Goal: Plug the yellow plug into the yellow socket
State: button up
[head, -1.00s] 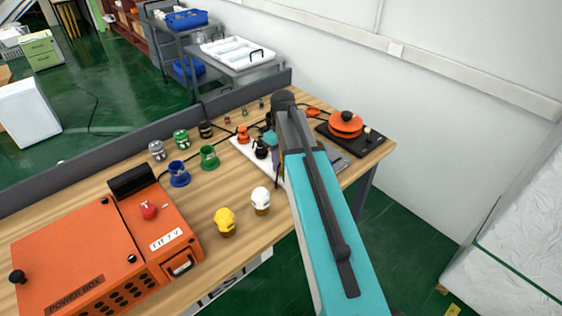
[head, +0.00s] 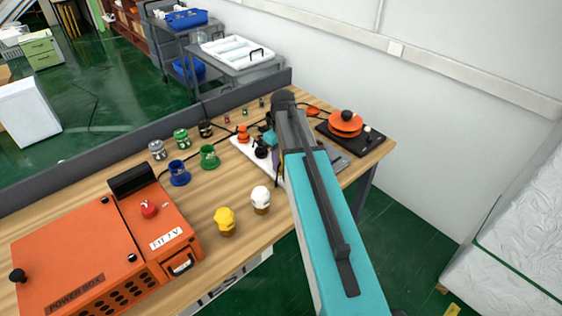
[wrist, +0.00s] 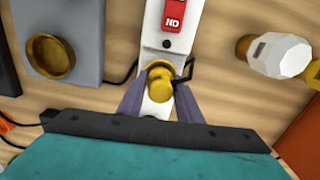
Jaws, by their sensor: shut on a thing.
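My gripper (wrist: 159,104) is shut on the yellow plug (wrist: 160,88), which shows between its two purple fingers in the wrist view. A yellow ring, seemingly the yellow socket (wrist: 157,68), lies right at the plug on the white power strip (wrist: 152,40). The plug overlaps the ring in the picture; I cannot tell whether it is seated in it. A black cable loop (wrist: 187,72) shows beside the plug. In the head view the power strip (head: 245,148) lies partly behind my arm, and the plug and fingertips are mostly hidden.
A red switch (wrist: 174,16) is on the strip. A grey box with a round yellow fitting (wrist: 50,58) is to the left, a white bulb (wrist: 285,55) to the right. In the head view, an orange power box (head: 90,250), yellow bulb (head: 225,220) and several coloured cups stand left.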

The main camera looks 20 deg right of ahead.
jog(key=shift+s+a+f, duration=0.1)
jog(key=shift+s+f, duration=0.15)
jog(key=shift+f, duration=0.2)
dwell(0.4)
jog(key=o, duration=1.2)
jog(key=shift+c, duration=1)
jog(key=shift+d+r, duration=0.2)
jog(key=shift+r, duration=0.1)
